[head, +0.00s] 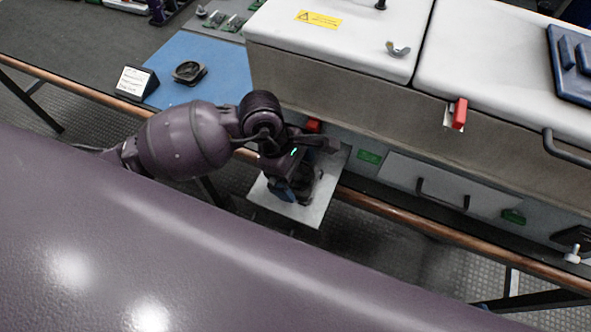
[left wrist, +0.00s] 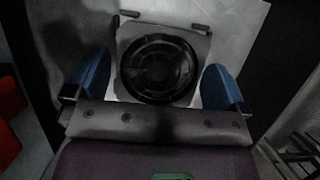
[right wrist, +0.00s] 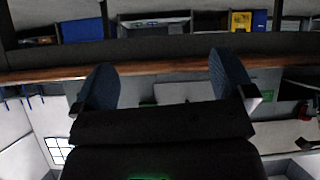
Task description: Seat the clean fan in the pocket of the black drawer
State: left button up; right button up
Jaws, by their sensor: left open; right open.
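A fan (left wrist: 158,68) with a dark round rotor and a squarish frame lies face up on a pale drawer plate (left wrist: 228,28) in the left wrist view. Two short dark bars lie along the frame's far edge. I cannot tell how deep the fan sits. In the head view the plate (head: 318,213) sticks out below the cabinet front. My left gripper (head: 296,192) points down over it and hides most of the fan. Its blue fingers are open on either side of the fan, with gaps showing. My right gripper (right wrist: 163,85) is open and empty, away from the drawer.
Another dark fan (head: 189,71) lies on the blue mat (head: 178,93), beside a small sign (head: 137,82). A grey cabinet (head: 335,75) with red latches stands behind the drawer. A closed drawer front with a handle (head: 442,196) is to the right. A copper-coloured rail (head: 400,217) runs along the front.

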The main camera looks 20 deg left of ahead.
pick_arm(q)
jog(key=v, duration=0.4)
jog(key=shift+r+p, duration=0.1)
jog(key=shift+p, duration=0.3)
jog(key=v, duration=0.5)
jog(key=shift+a+r+p, duration=0.1)
jog(key=shift+r+p, duration=0.05)
jog(key=shift+p, duration=0.25)
jog(key=shift+a+r, duration=0.25)
jog(key=shift+r, duration=0.4)
pick_arm(e)
jog(key=shift+w+r, duration=0.15)
jog(key=shift+r, duration=0.7)
pick_arm(q)
jog(key=shift+s, duration=0.15)
